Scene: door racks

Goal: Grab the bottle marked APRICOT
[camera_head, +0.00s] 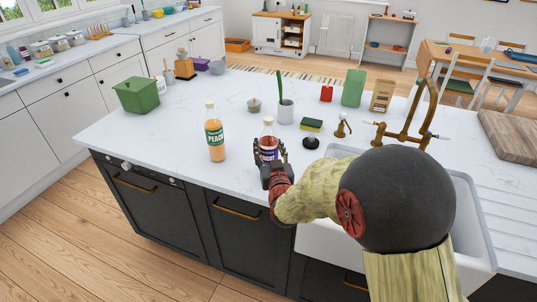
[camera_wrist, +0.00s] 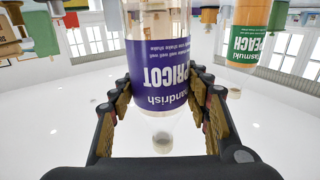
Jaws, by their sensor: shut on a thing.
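The bottle marked APRICOT (camera_head: 268,131) has a purple label and a white cap. It stands at the front of the island counter, partly hidden behind my gripper (camera_head: 268,162). In the wrist view the apricot bottle (camera_wrist: 158,65) appears upside down, with its label readable as PRICOT. My gripper's two dark padded fingers (camera_wrist: 160,88) lie along both sides of it, shut on it. A bottle marked PEACH (camera_head: 215,138), with a green label, stands to the left and apart from my gripper; it also shows at the right of the wrist view (camera_wrist: 252,42).
A sponge (camera_head: 311,125) and a dark round stopper (camera_head: 310,142) are close to the right of the apricot bottle. The sink (camera_head: 463,215) and brass tap (camera_head: 408,125) are right. A green box (camera_head: 137,95) is left. Counter between is clear.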

